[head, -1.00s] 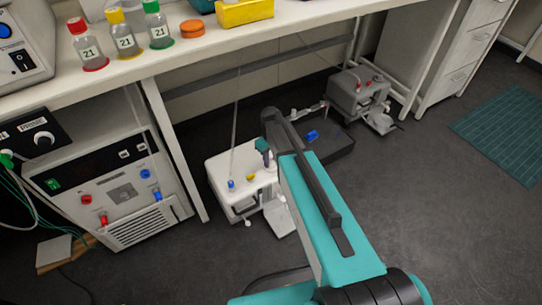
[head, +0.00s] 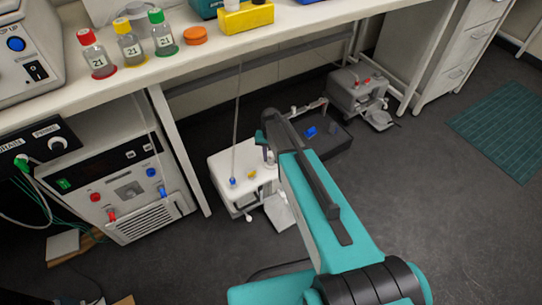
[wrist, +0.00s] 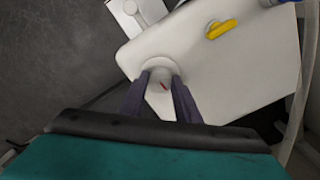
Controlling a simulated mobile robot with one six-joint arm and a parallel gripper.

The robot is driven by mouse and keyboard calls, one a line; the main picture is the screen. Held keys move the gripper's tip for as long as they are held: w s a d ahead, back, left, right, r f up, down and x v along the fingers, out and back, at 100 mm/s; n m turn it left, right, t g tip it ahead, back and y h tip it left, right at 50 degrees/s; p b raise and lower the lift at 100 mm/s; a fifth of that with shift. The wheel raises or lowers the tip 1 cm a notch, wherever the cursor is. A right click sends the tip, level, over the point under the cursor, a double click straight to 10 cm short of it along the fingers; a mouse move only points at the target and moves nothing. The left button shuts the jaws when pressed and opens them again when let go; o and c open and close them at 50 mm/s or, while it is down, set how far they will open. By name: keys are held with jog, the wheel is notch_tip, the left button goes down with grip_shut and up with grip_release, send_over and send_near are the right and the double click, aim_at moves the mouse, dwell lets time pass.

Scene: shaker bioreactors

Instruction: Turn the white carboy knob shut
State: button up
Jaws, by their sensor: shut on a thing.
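The white carboy (head: 222,165) stands on the floor under the bench in the head view. In the wrist view its flat white top (wrist: 240,75) fills the middle and right. The white round knob (wrist: 159,76), with a small red mark, sits near the top's left edge. My gripper (wrist: 160,84) has its two dark fingers on either side of the knob, shut on it. In the head view my arm hides most of the gripper and part of the carboy. A yellow handle (wrist: 221,29) lies on the carboy's top, apart from the fingers.
A dark tray (head: 325,140) with a blue item and a grey device (head: 357,92) stand behind and right of the carboy. A white controller box (head: 130,190) is at left. The bench (head: 300,35) overhangs them. Open floor lies at right.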

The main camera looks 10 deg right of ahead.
aim_at(271, 159)
jog(key=shift+m, duration=0.5)
jog(key=o, duration=1)
jog(key=shift+o, duration=0.2)
notch_tip(271, 159, up, 14)
jog(key=p, duration=0.1)
jog(key=shift+p, duration=0.3)
jog(key=shift+f, duration=0.1)
